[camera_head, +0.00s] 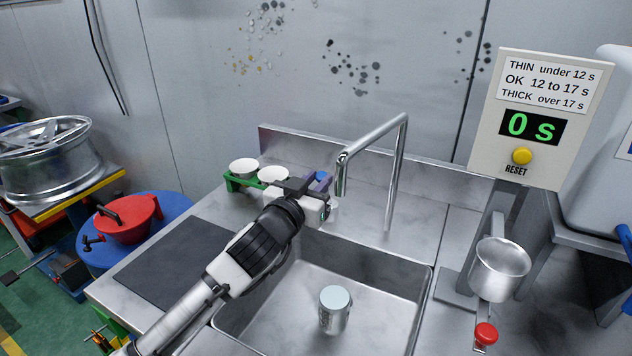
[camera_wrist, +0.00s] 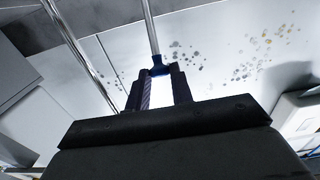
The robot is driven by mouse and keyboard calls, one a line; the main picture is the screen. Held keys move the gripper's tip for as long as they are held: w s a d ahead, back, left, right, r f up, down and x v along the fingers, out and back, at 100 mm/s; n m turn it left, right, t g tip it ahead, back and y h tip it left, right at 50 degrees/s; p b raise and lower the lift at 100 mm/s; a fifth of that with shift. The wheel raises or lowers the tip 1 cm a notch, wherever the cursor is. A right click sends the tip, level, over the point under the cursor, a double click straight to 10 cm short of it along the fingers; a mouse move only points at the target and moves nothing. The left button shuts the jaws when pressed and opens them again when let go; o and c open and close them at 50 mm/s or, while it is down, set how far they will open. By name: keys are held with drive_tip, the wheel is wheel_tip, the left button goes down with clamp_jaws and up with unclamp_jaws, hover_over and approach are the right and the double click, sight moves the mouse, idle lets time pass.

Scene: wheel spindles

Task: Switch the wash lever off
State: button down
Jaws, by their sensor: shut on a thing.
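My gripper (camera_head: 309,186) reaches over the back left of the sink, close to the spout. In the wrist view the gripper (camera_wrist: 161,76) is shut on the blue end of the wash lever (camera_wrist: 158,68), whose metal rod (camera_wrist: 151,28) runs toward the top. In the head view only a little blue of the wash lever (camera_head: 321,179) shows beside the fingers; the rest is hidden by my gripper. The chrome tap (camera_head: 398,170) stands just right of my gripper. No water is visible at its spout.
A metal cup (camera_head: 334,312) stands in the sink (camera_head: 290,318). White cups sit in a green rack (camera_head: 235,184) behind my arm. At right are a timer sign (camera_head: 535,120) reading 0 s, a funnel-like metal cup (camera_head: 499,270) and a red knob (camera_head: 486,334).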

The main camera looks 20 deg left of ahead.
drive_tip(key=w+r+g+p, duration=0.1)
drive_tip(key=p, duration=0.1)
drive_tip(key=w+r+g+p, duration=0.1)
drive_tip(key=p, duration=0.2)
drive_tip(key=shift+d+r, duration=0.1)
drive_tip(key=shift+d, duration=0.1)
drive_tip(key=shift+x, duration=1.05)
drive_tip(key=shift+w+r, duration=0.1)
drive_tip(key=shift+w, duration=0.2)
drive_tip(key=shift+w+r, duration=0.1)
drive_tip(key=shift+r, duration=0.15)
drive_tip(key=c, duration=1.2)
unclamp_jaws()
drive_tip(key=shift+d, duration=0.1)
drive_tip(key=shift+c, duration=0.2)
drive_tip(key=shift+f, duration=0.1)
drive_tip(key=shift+b, duration=0.3)
